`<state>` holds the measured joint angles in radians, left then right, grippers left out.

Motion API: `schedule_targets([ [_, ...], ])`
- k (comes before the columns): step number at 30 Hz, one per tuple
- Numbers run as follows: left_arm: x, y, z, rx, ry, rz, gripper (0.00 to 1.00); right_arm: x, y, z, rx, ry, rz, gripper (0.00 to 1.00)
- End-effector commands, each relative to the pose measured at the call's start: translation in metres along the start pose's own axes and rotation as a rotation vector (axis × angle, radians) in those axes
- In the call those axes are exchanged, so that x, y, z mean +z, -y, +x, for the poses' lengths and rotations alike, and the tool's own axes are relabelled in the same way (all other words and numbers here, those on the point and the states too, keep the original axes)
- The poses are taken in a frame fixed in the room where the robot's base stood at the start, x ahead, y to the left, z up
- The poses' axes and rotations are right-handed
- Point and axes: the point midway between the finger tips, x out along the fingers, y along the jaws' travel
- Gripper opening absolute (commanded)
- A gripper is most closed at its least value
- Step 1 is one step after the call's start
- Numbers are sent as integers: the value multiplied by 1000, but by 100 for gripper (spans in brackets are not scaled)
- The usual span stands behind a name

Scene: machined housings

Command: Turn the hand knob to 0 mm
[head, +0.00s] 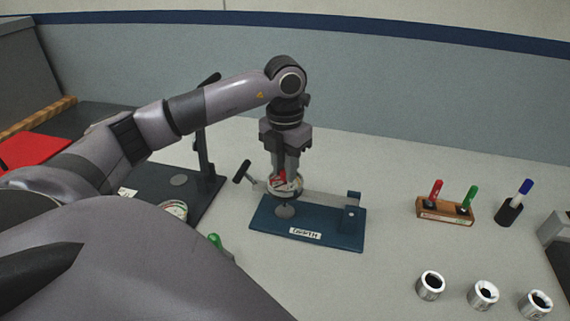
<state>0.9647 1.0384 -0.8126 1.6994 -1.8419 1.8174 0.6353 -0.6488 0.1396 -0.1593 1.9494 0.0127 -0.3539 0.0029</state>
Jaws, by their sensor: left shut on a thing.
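A blue fixture (335,235) labelled "DEPTH" stands on the grey table in the middle of the head view. My left gripper (285,176) points straight down over its left half. Its jaws are shut on a small part with red on it, which looks like the hand knob (282,182), above a round white-rimmed dial (298,188). The fingers hide most of the knob, and the scale reading is too small to tell. A dark round foot (285,211) shows below the dial. My right gripper is not in view.
A black-handled lever (242,172) sticks out at the fixture's left. A dark stand (205,180) is left of it. A wooden block with red and green markers (446,211), a blue marker in a holder (509,208) and metal rings (482,295) are at right.

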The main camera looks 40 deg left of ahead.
Motion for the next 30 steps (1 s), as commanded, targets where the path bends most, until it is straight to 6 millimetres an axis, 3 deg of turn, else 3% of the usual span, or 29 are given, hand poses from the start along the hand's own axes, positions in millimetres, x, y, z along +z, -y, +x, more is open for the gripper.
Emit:
schedule_targets([
  [15, 1, 0, -1, 0, 4, -339, 0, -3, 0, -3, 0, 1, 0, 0],
  [30, 1, -1, -1, 0, 3, -400, 0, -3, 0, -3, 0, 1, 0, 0],
])
